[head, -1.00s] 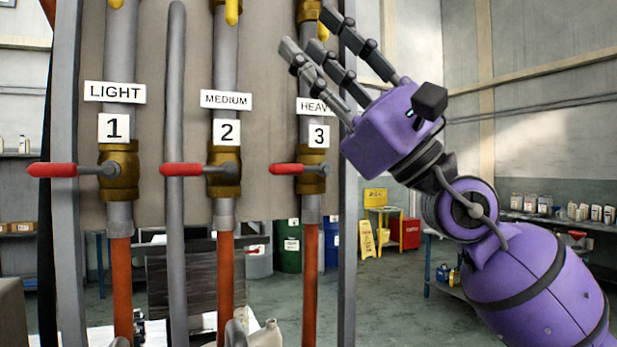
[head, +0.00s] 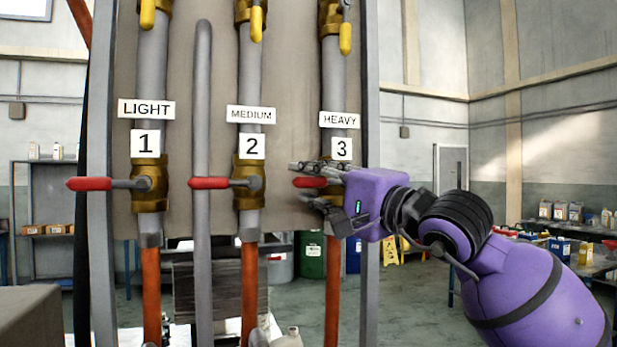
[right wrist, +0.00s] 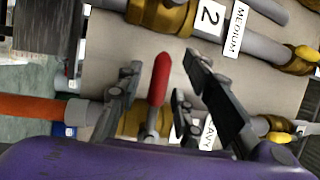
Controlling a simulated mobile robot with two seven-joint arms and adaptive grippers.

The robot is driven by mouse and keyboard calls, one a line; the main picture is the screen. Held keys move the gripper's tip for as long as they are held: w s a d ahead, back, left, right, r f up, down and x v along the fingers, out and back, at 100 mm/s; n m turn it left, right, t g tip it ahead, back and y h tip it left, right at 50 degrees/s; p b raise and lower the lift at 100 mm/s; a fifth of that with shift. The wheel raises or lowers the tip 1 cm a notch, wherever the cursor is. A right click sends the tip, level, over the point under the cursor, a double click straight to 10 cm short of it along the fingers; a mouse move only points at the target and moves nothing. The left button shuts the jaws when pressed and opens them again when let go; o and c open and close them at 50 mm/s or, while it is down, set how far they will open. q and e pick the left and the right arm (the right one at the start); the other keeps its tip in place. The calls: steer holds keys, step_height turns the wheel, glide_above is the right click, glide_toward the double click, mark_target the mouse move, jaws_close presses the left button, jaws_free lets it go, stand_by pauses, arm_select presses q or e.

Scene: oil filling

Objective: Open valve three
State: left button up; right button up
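The valve three handle (head: 309,182) is red and points left, level, under the labels "HEAVY" and "3" (head: 342,149). In the right wrist view the red handle (right wrist: 159,80) stands between the fingers. My right gripper (head: 303,180) is at this handle, with fingers above and below it. In the right wrist view its fingers (right wrist: 162,68) are apart, with gaps on both sides of the handle. The purple hand hides most of the brass body of valve three in the head view. My left gripper is not in view.
Valve one (head: 88,184) and valve two (head: 208,183) have like red handles pointing left on parallel pipes. Yellow handles (head: 345,38) hang above. A grey post (head: 370,100) stands just right of valve three. Shelves and drums stand far behind.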

steer(key=shift+x, duration=0.85)
jaws_close()
